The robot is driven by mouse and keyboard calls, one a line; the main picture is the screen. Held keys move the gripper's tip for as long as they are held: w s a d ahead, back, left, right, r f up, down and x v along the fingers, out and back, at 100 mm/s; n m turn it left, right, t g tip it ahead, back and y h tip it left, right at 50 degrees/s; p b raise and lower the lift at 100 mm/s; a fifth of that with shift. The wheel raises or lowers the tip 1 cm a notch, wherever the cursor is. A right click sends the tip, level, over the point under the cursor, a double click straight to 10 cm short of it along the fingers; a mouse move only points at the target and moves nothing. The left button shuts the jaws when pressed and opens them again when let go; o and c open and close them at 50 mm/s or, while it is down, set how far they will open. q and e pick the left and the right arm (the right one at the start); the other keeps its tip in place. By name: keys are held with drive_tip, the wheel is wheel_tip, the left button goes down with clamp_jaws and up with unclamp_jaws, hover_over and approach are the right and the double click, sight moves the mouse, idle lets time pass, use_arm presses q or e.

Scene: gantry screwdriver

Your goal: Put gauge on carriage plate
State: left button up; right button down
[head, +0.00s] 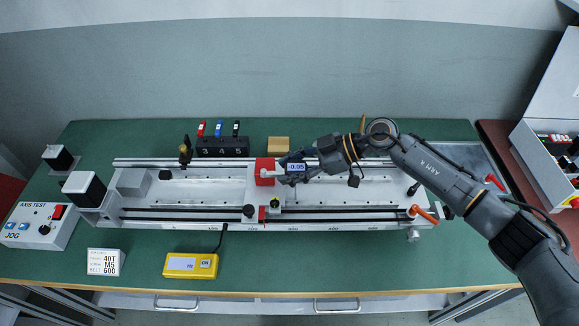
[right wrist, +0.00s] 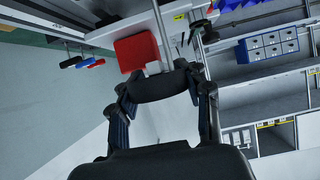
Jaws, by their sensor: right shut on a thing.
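A red block (head: 264,171) is just left of the gauge and also shows in the right wrist view (right wrist: 137,53). The pale carriage plate (head: 284,194) lies below the gauge in the picture, partly hidden. I cannot tell whether they touch. My left gripper is out of view.
Two rails (head: 170,215) run along the unit. Behind it are a black tool stand (head: 222,147) with three coloured tools and a tan block (head: 278,144). An orange-handled lever (head: 425,215) is at the right end. A yellow meter (head: 190,265) lies in front.

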drive_tip(key=c, duration=0.6)
unclamp_jaws()
drive_tip(key=shift+f, duration=0.1)
drive_tip(key=b+v, duration=0.2)
drive_tip(key=v, duration=1)
drive_tip(key=shift+s, duration=0.1)
